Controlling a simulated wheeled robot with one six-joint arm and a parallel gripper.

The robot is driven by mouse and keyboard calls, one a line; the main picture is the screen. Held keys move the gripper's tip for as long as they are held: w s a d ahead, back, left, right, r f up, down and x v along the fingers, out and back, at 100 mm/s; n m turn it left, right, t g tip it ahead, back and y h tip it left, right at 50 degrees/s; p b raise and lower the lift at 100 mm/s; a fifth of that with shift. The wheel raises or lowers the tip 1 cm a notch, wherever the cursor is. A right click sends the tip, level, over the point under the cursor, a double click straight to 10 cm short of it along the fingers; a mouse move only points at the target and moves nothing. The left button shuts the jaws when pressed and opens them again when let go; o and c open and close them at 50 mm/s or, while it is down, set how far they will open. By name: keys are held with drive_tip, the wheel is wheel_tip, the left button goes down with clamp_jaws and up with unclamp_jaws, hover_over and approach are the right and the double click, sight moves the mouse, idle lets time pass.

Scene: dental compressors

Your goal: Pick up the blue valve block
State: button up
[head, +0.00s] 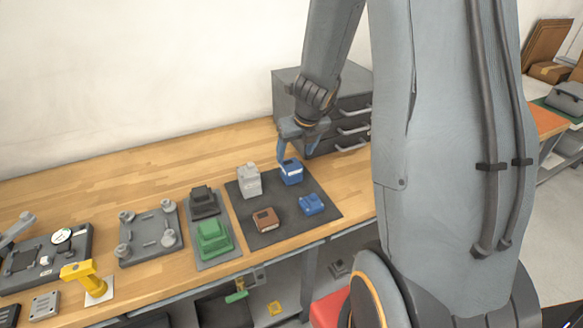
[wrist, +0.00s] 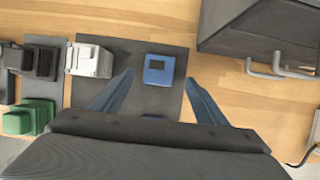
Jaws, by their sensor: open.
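A blue block (head: 291,174) with a pale patch stands on the back right of a dark mat (head: 285,212). A second, lower blue block (head: 312,205) lies nearer the mat's front right; which one is the valve block I cannot tell for sure. My gripper (head: 287,155) is just above the back blue block, partly overlapping it in the head view. In the wrist view, that blue block (wrist: 158,69) lies between and slightly beyond the tips of my open, empty gripper (wrist: 160,77). I see no finger contact with it.
A grey block (head: 249,181) stands close left of the back blue block, and a brown block (head: 266,220) lies in front. A dark drawer cabinet (head: 345,105) with protruding handles stands behind and right. A green block (head: 214,238) sits on a tray further left.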

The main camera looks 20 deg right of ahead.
sight(292, 164)
drive_tip(key=shift+b+x, duration=1.75)
drive_tip(key=shift+x, duration=1.35)
drive_tip(key=shift+s+a, duration=0.1)
drive_tip(key=c, duration=1.3)
